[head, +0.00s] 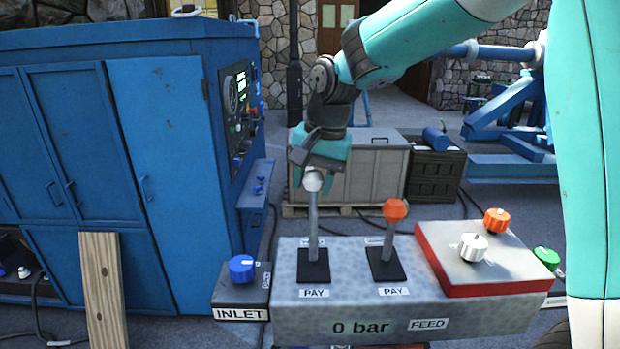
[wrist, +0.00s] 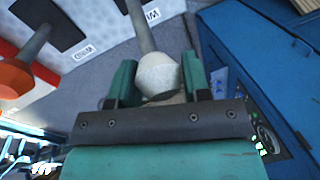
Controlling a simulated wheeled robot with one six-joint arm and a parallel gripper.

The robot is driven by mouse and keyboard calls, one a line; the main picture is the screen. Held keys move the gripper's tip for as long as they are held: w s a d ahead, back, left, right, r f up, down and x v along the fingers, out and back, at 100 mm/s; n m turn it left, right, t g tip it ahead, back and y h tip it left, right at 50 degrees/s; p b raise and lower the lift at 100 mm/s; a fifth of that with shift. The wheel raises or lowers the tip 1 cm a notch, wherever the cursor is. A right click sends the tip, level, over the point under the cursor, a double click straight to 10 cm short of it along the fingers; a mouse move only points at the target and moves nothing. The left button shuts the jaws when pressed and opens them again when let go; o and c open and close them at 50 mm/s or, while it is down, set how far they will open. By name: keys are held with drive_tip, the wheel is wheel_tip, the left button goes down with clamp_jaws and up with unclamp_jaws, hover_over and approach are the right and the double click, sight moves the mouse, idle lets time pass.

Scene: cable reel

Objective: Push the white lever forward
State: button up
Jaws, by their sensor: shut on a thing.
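The white lever (head: 313,215) stands about upright on the left of the grey control box (head: 400,318). Its white knob (head: 313,181) is between the fingers of my gripper (head: 316,166), which is shut on it from above and behind. In the wrist view the white knob (wrist: 160,72) sits between the two teal fingers (wrist: 158,85) of my gripper, and the lever's shaft runs up from it. The lever's base plate is black, with a label reading PAY in front of it.
An orange-knobbed lever (head: 395,212) stands just right of the white one. A red-edged panel (head: 482,258) with white and orange knobs is further right. A blue INLET knob (head: 242,268) is at left. A large blue cabinet (head: 110,150) fills the left side.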

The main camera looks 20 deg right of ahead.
drive_tip(key=o, duration=1)
drive_tip(key=shift+o, duration=1.4)
drive_tip(key=shift+w+f, duration=0.1)
drive_tip(key=shift+w, duration=0.05)
drive_tip(key=shift+a, duration=0.1)
wheel_tip(320, 180, up, 17)
drive_tip(key=s+d+p, duration=0.1)
drive_tip(key=s+d, duration=0.1)
drive_tip(key=shift+d, duration=0.4)
